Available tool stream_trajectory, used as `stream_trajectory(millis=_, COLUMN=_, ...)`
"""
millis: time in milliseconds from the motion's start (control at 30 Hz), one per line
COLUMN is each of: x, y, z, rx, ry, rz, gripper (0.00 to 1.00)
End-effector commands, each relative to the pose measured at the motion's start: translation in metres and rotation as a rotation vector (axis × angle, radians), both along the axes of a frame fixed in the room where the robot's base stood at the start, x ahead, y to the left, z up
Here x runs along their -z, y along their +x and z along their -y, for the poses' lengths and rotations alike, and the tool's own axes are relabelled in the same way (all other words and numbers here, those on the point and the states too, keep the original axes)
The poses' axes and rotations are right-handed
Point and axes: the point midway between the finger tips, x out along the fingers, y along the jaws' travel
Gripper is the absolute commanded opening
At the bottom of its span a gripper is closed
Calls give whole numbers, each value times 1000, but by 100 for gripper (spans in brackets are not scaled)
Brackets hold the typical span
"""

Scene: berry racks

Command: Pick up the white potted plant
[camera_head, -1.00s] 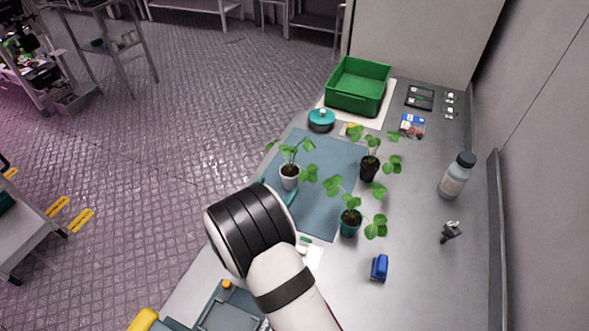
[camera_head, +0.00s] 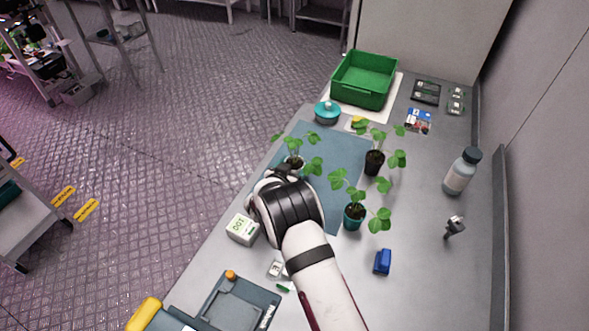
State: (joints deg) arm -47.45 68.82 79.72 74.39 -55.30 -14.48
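The white potted plant (camera_head: 295,144) stands at the left edge of the blue-grey mat (camera_head: 335,147). Its green leaves show, but its pot is mostly hidden behind my arm and gripper. My gripper (camera_head: 284,170) is a small dark shape right at the pot, partly covered by my wrist. I cannot tell whether its fingers are apart or touch the pot. A plant in a black pot (camera_head: 374,162) stands to the right on the mat. A plant in a teal pot (camera_head: 354,215) stands nearer, at the mat's right edge.
A green crate (camera_head: 363,82) stands at the back, with a teal round container (camera_head: 327,112) before it. A bottle (camera_head: 461,171) and a blue object (camera_head: 382,262) are on the right. A white box (camera_head: 242,229) and a grey tray (camera_head: 240,303) lie at the front left.

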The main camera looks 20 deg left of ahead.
Motion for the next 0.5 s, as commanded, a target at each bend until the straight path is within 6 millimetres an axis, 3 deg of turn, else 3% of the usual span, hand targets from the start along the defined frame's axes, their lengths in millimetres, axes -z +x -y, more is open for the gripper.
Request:
stream_trajectory(millis=33, x=0, y=0, z=0, rx=0, ry=0, rz=0, gripper=55)
stream_trajectory(millis=267, x=0, y=0, z=0, rx=0, ry=0, rz=0, gripper=14)
stream_trajectory(millis=500, x=-1, y=0, z=0, rx=0, ry=0, rz=1, gripper=11)
